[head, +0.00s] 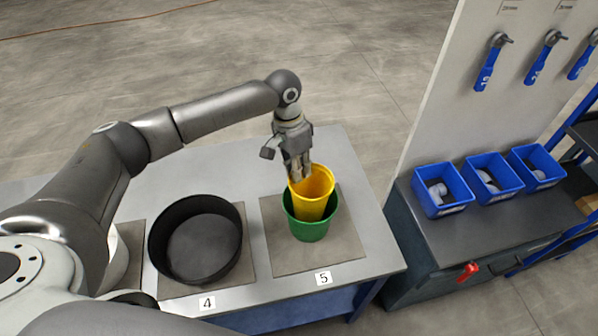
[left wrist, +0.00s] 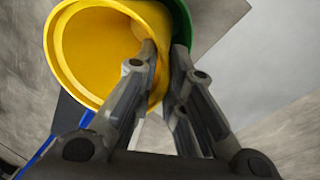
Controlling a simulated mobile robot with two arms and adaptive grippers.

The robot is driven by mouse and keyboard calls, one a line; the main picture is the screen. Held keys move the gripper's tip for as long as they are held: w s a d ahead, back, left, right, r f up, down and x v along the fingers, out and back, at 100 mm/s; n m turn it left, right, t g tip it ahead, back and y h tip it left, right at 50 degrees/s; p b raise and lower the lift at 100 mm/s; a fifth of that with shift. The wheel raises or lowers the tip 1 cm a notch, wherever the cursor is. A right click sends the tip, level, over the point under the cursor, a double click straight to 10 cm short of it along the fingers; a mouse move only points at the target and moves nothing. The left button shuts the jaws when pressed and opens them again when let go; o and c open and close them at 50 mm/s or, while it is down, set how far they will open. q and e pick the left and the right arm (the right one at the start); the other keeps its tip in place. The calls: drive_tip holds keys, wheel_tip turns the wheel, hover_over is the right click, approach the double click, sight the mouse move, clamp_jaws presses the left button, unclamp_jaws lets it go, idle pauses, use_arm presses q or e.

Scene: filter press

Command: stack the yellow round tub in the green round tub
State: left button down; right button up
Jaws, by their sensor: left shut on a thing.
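The yellow round tub (head: 314,190) is upright with its lower part inside the green round tub (head: 311,231). Its upper part stands above the green rim. The green tub stands on the grey mat by label 5. My left gripper (head: 298,178) is shut on the far-left side of the yellow tub's rim. In the left wrist view the yellow tub (left wrist: 100,50) has its wall between the two fingers (left wrist: 160,62), and a bit of the green tub (left wrist: 182,22) shows behind it. Whether the yellow tub's bottom rests inside is hidden. My right gripper is not in view.
A round black pan (head: 200,240) stands on the mat by label 4, left of the tubs. At right, a bench (head: 440,232) holds blue bins (head: 442,190) before a panel with hanging blue-handled tools (head: 487,70). The table (head: 240,165) behind the tubs is clear.

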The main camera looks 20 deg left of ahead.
use_arm(q)
drive_tip(key=shift+w+f, duration=0.1)
drive_tip(key=shift+f, duration=1.45)
drive_tip(key=c, duration=1.5)
unclamp_jaws()
wheel_tip(320, 180, up, 13)
drive_tip(key=a+b, duration=0.2)
drive_tip(key=b, duration=0.1)
drive_tip(key=shift+w, duration=0.3)
